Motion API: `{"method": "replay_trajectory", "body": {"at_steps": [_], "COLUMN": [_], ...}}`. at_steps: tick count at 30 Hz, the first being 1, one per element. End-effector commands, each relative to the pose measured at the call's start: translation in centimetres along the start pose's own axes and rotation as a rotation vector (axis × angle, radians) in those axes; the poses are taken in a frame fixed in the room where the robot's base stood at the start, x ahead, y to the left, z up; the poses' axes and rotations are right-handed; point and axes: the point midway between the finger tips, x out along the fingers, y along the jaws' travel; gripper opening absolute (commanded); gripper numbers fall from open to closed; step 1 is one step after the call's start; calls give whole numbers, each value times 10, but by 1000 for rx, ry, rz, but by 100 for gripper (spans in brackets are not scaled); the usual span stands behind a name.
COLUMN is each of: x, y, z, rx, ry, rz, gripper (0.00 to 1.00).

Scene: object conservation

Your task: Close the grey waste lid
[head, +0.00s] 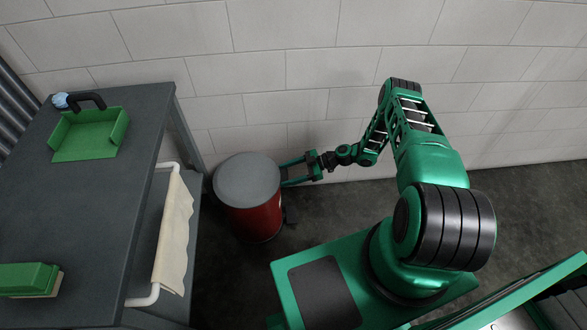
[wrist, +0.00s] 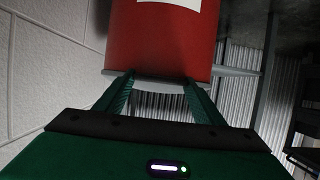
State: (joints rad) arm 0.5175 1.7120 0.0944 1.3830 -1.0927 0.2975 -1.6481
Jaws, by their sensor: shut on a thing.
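The red waste bin (head: 258,220) stands on the floor beside the dark table. Its round grey lid (head: 247,178) lies across the top and looks flat, or nearly so. My gripper (head: 283,172) reaches in from the right, level with the lid's edge. In the wrist view the red bin (wrist: 160,40) appears with the grey lid's edge (wrist: 232,72) below it, and the fingertips (wrist: 160,77) are on either side of part of that edge. The gripper is shut on the lid's near edge. The exact contact is partly hidden.
A dark table (head: 90,220) at left holds a green dustpan (head: 92,135) and a green-topped brush (head: 28,280). A cream towel (head: 175,235) hangs on its white rail near the bin. A block wall (head: 300,50) stands behind. Dark floor (head: 520,200) is clear at right.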

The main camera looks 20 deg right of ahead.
Motion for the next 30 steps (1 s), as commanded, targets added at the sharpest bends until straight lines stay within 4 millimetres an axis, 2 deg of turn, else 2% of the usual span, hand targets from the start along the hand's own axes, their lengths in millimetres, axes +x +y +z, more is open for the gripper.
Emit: {"method": "replay_trajectory", "body": {"at_steps": [1,6,16,17,18,19,30], "x": [7,17,22,23,23,23,9], "y": [7,5,8,8,8,8,2], "z": [6,12,24,25,25,26,13], "rx": [-11,-9,7,8,10,11,-3], "ry": [-19,-21,-24,-24,-24,-24,-19], "rz": [12,1,-5,-5,-6,-6,4], "gripper": [22,22,22,67,77,81,81]}}
